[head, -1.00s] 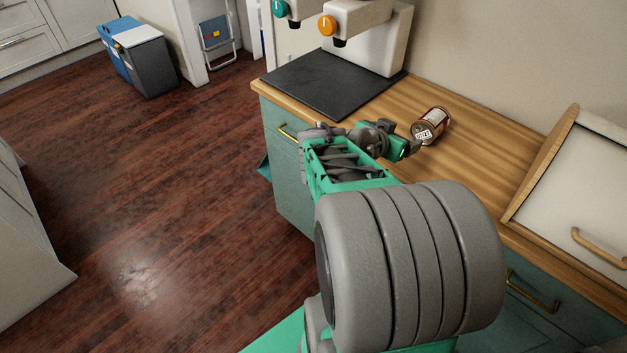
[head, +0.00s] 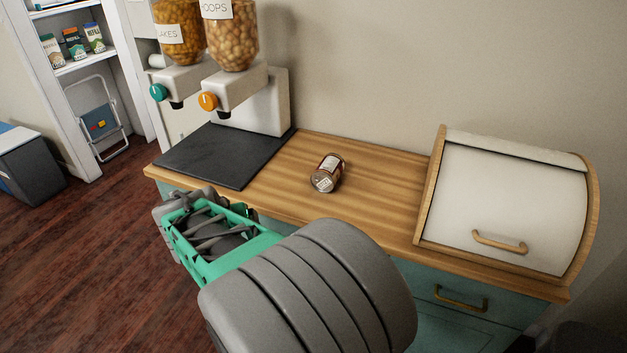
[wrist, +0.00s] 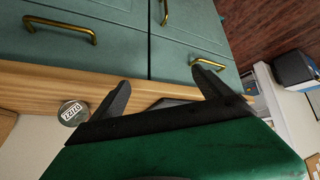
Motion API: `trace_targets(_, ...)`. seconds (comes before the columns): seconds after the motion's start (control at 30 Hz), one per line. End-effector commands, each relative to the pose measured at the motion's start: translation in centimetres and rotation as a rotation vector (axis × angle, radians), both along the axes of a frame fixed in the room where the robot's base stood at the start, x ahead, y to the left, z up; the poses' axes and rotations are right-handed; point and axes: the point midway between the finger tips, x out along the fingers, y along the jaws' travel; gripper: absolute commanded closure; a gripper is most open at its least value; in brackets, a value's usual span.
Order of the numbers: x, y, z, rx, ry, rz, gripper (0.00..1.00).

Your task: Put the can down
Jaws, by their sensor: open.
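The can (head: 327,173) lies on its side on the wooden counter (head: 380,204), with its labelled end towards me. In the wrist view the can's round end (wrist: 73,114) shows at the left, outside the fingers. My gripper (wrist: 165,88) is open and empty, its two dark fingers spread apart in front of the teal cabinet fronts. In the head view my arm is in front of the counter's near left edge, and the fingers are hidden there. The gripper is apart from the can.
A black mat (head: 220,155) lies left of the can, with two cereal dispensers (head: 236,88) behind it. A white bread box (head: 508,205) stands on the right. The counter around the can is clear. Brass-handled drawers (head: 460,298) are below.

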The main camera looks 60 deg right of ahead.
Motion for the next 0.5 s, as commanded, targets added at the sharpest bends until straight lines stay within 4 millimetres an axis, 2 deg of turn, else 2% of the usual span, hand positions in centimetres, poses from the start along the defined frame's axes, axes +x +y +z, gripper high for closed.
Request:
trace_targets(0.03, -1.5, -5.8, 0.2, -0.086, -0.041, -0.142, 0.12)
trace_targets(0.1, -4.3, -12.4, 1.2, -0.222, -0.086, -0.3, 0.12)
trace_targets(0.2, -8.0, -18.0, 2.3, -0.372, -0.113, -0.431, 0.12)
trace_targets(0.3, -10.1, -20.5, 2.9, -0.456, -0.124, -0.485, 0.12)
trace_targets(0.5, -10.5, -23.0, 2.4, -0.48, -0.125, -0.498, 0.12)
